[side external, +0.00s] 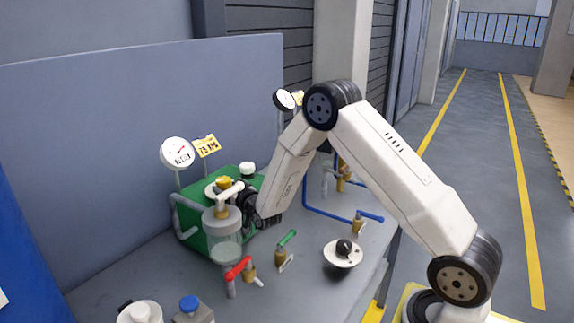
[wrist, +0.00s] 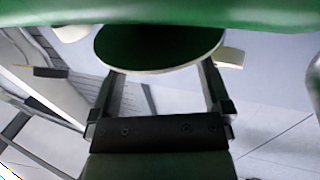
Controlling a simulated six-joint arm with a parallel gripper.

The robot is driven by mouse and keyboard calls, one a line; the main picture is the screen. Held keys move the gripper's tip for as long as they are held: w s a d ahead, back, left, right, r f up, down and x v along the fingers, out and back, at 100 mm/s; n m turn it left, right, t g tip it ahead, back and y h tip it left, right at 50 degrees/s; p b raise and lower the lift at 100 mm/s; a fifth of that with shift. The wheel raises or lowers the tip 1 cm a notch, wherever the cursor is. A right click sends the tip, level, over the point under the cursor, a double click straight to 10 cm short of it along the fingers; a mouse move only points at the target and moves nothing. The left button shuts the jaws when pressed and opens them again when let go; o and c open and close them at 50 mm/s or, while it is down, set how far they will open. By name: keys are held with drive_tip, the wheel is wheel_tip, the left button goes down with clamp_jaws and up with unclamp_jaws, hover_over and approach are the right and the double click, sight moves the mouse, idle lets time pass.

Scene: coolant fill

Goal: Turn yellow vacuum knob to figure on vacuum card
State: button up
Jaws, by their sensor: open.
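The yellow vacuum knob (side external: 222,183) sits on a pale round plate on top of the green box (side external: 245,178), behind the clear cylinder. A yellow card (side external: 206,146) with black print stands beside a round white gauge (side external: 177,154) with a red needle; its figure is too small to read surely. My gripper (side external: 246,200) is low beside the green box, right of the knob, its fingers mostly hidden. In the wrist view, my gripper (wrist: 162,70) is open, fingers apart, with a dark green disc with a pale rim (wrist: 160,45) beyond the tips. The yellow knob does not show there.
A clear cylinder (side external: 222,222) stands in front of the box. A red-handled valve (side external: 238,268), green-handled valve (side external: 287,239) and blue-handled valve (side external: 369,217) stand on the bench.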

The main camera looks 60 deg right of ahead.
sight(229, 182)
drive_tip(key=shift+v, duration=2.05)
drive_tip(key=shift+d+r, duration=0.1)
drive_tip(key=shift+w+d+r+n+t+y, duration=0.15)
drive_tip(key=shift+d+n+y, duration=0.1)
drive_tip(key=shift+y, duration=0.2)
drive_tip(key=shift+w+d+n+t+y, duration=0.15)
drive_tip(key=shift+d+n+y, duration=0.1)
drive_tip(key=shift+y, duration=0.2)
drive_tip(key=shift+s+d+r+n+y, duration=0.1)
drive_tip(key=shift+d+n+y, duration=0.25)
drive_tip(key=shift+n+y, duration=0.35)
drive_tip(key=shift+s+d+n+y, duration=0.25)
drive_tip(key=shift+n+y, duration=0.25)
drive_tip(key=shift+y, duration=0.4)
drive_tip(key=shift+s+d+n+y, duration=0.15)
drive_tip(key=shift+d+n+y, duration=0.3)
drive_tip(key=shift+y, duration=0.45)
drive_tip(key=shift+w+a, duration=0.1)
drive_tip(key=shift+w, duration=0.05)
drive_tip(key=shift+w+a, duration=0.15)
drive_tip(key=shift+w, duration=1.7)
drive_tip(key=shift+w+a, duration=0.15)
drive_tip(key=shift+w, duration=1.75)
